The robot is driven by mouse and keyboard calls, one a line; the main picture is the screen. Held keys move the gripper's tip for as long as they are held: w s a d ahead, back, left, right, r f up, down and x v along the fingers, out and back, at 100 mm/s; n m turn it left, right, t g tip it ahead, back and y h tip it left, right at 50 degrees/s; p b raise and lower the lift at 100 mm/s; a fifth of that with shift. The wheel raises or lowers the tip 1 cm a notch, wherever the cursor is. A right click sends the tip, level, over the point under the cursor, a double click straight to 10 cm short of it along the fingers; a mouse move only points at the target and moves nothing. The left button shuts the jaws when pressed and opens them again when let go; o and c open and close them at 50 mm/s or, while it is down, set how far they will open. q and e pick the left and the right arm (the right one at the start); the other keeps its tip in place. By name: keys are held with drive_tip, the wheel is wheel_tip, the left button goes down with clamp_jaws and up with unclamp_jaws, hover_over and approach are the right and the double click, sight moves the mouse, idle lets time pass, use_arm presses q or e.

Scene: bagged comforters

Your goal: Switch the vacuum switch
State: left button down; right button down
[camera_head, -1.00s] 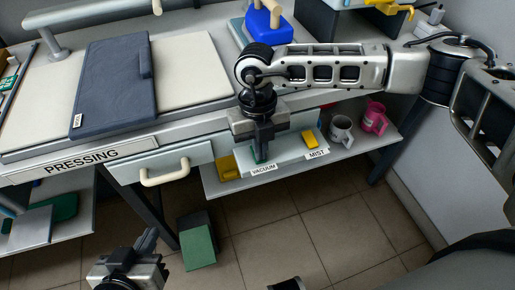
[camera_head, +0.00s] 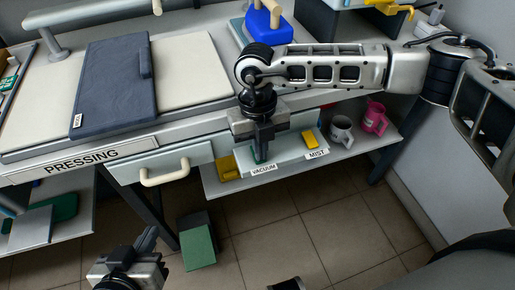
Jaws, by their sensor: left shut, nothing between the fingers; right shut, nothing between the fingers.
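The vacuum switch is a small green piece (camera_head: 260,155) above the VACUUM label (camera_head: 264,169) on a pale control box (camera_head: 285,158) under the table edge. My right gripper (camera_head: 261,157) is shut and points down right at the green switch, covering most of it. I cannot tell whether the fingertips touch it, nor which way the switch is set. A yellow switch (camera_head: 310,139) stands above the MIST label (camera_head: 317,154) on the same box. My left gripper (camera_head: 148,238) is low in the picture, shut and empty, away from the box.
A pressing table (camera_head: 200,65) carries a folded dark blue item (camera_head: 115,82). A drawer handle (camera_head: 166,175) juts out left of the box. A yellow block (camera_head: 228,168) lies beside the box.

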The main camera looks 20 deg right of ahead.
use_arm(q)
drive_tip(key=shift+s, duration=0.1)
use_arm(e)
drive_tip(key=shift+s+f, duration=0.15)
drive_tip(key=shift+f, duration=0.2)
